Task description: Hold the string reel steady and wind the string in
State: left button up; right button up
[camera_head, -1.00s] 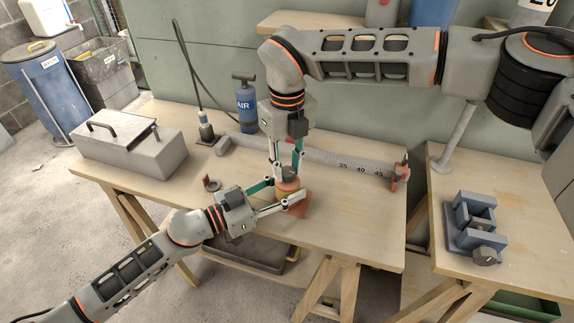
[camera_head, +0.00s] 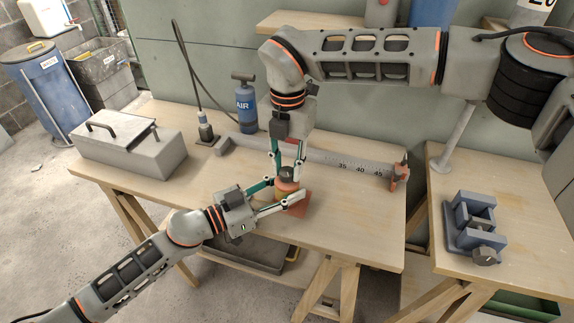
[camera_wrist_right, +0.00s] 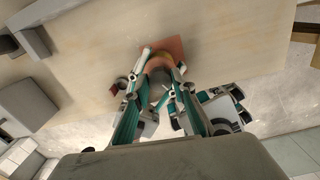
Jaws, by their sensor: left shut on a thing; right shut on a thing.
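The string reel (camera_head: 283,194) is a small yellow and orange drum on a red base plate (camera_head: 299,206), near the middle of the bench. My left gripper (camera_head: 287,200) comes in from the front left and is shut on the reel's side, low down. My right gripper (camera_head: 287,172) points down from above and is shut on the dark knob on top of the reel. In the right wrist view, the grey knob (camera_wrist_right: 158,90) shows between the fingers, with the orange drum (camera_wrist_right: 160,64) beyond. No string can be made out. The fingers hide much of the reel.
A long ruler beam (camera_head: 335,161) lies behind the reel, with an orange end stop (camera_head: 399,177). A grey toolbox (camera_head: 130,150) stands left, a blue air pump (camera_head: 246,105) behind. A blue vise (camera_head: 476,227) sits on the right table. Bench space right of the reel is clear.

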aim_at(288, 171)
pick_arm(q)
jog(key=shift+w+a, duration=0.1)
pick_arm(e)
jog(key=m, duration=0.4)
jog(key=shift+d+m, duration=0.1)
jog(key=shift+m, duration=0.3)
dwell(0.4)
jog(key=o, duration=1.1)
jog(key=shift+r, duration=0.25)
notch_tip(288, 171, up, 12)
jog(key=shift+f, duration=0.25)
